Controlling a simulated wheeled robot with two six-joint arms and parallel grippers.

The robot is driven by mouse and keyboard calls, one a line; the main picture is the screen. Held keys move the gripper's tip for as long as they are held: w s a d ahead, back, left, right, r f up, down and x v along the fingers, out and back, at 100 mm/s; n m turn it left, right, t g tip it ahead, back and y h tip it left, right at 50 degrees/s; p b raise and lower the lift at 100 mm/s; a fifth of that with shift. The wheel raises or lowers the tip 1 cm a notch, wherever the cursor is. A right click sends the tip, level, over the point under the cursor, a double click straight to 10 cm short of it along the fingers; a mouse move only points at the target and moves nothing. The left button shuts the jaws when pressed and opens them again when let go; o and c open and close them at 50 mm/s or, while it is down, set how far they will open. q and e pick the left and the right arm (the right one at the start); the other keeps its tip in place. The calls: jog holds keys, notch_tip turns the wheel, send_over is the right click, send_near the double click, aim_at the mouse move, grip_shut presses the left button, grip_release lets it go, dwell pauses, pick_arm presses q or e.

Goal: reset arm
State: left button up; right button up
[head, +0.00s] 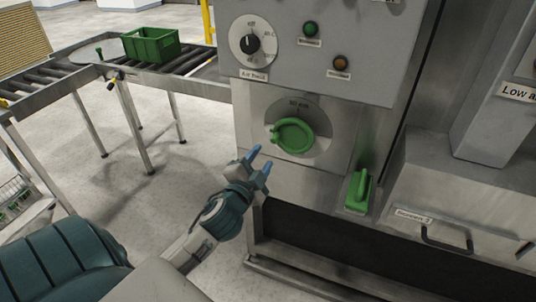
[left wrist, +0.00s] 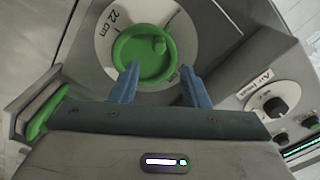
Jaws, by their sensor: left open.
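My left gripper (head: 261,167) is open and empty, its two blue fingers spread. It is in front of the machine, below and to the left of a round green knob (head: 293,135) on a grey dial, and looks apart from it. In the left wrist view the fingertips (left wrist: 157,84) show over the lower edge of the same green knob (left wrist: 144,50), with "22 cm" on the dial plate. My right gripper is in neither view.
A green lever handle (head: 358,190) is on the machine right of the knob. A black selector (head: 252,44) and two push buttons sit above. A drawer handle (head: 446,239) is at right. A roller conveyor (head: 92,74) with a green crate (head: 151,44) stands at left; open floor lies between.

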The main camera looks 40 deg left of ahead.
pick_arm(q)
jog(key=shift+v, duration=1.15)
jog(key=w+a+f+n+g, duration=0.1)
jog(key=a+f+g, duration=0.15)
jog(key=f, duration=0.95)
jog(key=w+a+f+n+g, duration=0.1)
jog(key=f+g, duration=0.2)
jog(key=f, duration=0.9)
jog(key=s+a+f+n+g, duration=0.1)
jog(key=s+f+g, duration=0.15)
jog(key=f, duration=0.65)
jog(key=s+f+g, duration=0.1)
jog(key=s+f, duration=0.2)
jog(key=f, duration=0.7)
jog(key=s+d+f+n+g+h, duration=0.1)
jog(key=s+f+n+g, duration=0.1)
jog(key=s+f, duration=0.65)
jog(key=s+d+f+n+g+h, duration=0.1)
jog(key=s+d+f+g, duration=0.1)
jog(key=s+f, duration=0.7)
jog(key=s+d+f+n+g, duration=0.1)
jog(key=s+d+f, duration=0.1)
jog(key=s+f, duration=0.3)
jog(key=s+d+f+n+g+h, duration=0.1)
jog(key=s+f, duration=0.5)
jog(key=s, duration=0.7)
jog(key=shift+s+d+g+b, duration=0.4)
jog(key=shift+d+g, duration=0.3)
jog(key=shift+d, duration=0.5)
